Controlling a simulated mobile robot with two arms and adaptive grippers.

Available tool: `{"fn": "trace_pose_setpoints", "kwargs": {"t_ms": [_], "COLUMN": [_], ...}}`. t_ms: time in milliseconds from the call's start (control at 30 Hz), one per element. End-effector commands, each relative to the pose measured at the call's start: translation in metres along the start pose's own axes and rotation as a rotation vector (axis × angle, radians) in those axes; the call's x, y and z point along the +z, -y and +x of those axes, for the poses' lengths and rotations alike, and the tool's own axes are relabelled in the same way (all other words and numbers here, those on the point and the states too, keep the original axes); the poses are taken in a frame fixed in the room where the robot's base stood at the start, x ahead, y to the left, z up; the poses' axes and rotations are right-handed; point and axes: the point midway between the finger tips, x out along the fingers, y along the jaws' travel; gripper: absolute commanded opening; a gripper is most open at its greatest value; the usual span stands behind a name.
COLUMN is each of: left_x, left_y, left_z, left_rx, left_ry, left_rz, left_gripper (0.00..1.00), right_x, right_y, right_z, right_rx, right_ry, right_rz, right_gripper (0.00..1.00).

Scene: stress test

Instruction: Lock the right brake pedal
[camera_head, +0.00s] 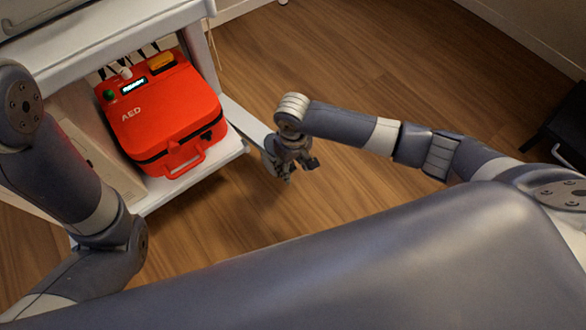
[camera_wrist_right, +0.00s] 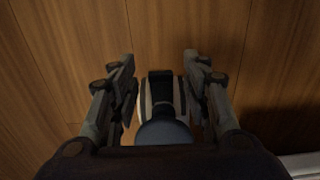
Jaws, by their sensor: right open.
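In the right wrist view, a caster with a dark tab, which looks like the brake pedal (camera_wrist_right: 160,75), shows between my fingers. My right gripper (camera_head: 300,170) is open beside the cart's lower right corner, pointing down. Its two fingers (camera_wrist_right: 159,62) stand on either side of the caster, with no clear contact. I cannot tell the height gap or whether the pedal is up or down.
A white cart (camera_head: 215,98) stands at the left, with a red AED case (camera_head: 165,115) on its lower shelf. Wooden floor (camera_head: 350,70) is clear to the right of the cart. A dark object (camera_head: 562,125) stands at the far right, near the wall.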

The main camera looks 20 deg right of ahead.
Motion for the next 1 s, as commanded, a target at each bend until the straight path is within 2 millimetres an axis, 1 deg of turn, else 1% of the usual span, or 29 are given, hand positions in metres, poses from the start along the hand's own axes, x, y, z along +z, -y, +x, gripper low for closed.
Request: {"fn": "trace_pose_setpoints", "kwargs": {"t_ms": [100,367,400,467,500,567,600,767,933,967,1000], "left_x": [-0.0035,-0.0035,-0.0034,-0.0034,-0.0035,-0.0034,-0.0034,-0.0034,-0.0031,-0.0020,0.0048], "left_y": [-0.0011,-0.0012,-0.0012,-0.0013,-0.0013,-0.0013,-0.0014,-0.0013,-0.0001,0.0007,0.0026], "left_z": [0.0013,0.0024,0.0024,0.0024,0.0024,0.0024,0.0024,0.0028,0.0077,0.0078,0.0021], "left_rx": [0.003,0.004,0.004,0.004,0.004,0.005,0.005,0.005,0.004,0.002,-0.007], "left_ry": [-0.009,-0.010,-0.010,-0.010,-0.010,-0.010,-0.010,-0.010,-0.018,-0.016,0.010], "left_rz": [0.001,0.001,0.001,0.001,0.001,0.001,0.001,0.001,0.001,0.000,-0.002], "left_gripper": [0.43,0.43,0.43,0.43,0.43,0.43,0.43,0.43,0.43,0.43,0.43], "right_x": [-0.0003,-0.0002,-0.0002,-0.0002,-0.0002,-0.0002,-0.0002,-0.0001,0.0006,0.0007,0.0010], "right_y": [0.0001,0.0002,0.0002,0.0002,0.0002,0.0001,0.0001,0.0000,0.0001,0.0002,0.0002], "right_z": [0.0043,0.0042,0.0041,0.0041,0.0042,0.0041,0.0042,0.0040,0.0027,0.0024,0.0020], "right_rx": [0.000,0.000,0.000,0.000,0.000,0.000,0.000,0.000,0.000,0.000,0.000], "right_ry": [0.000,0.000,0.000,0.000,0.000,0.000,0.000,-0.001,-0.004,-0.006,-0.009], "right_rz": [0.000,0.000,0.000,0.000,0.000,0.000,0.000,0.000,0.000,0.000,0.000], "right_gripper": [0.43,0.43,0.41,0.27,0.18,0.05,0.00,0.00,0.00,0.00,0.00]}}
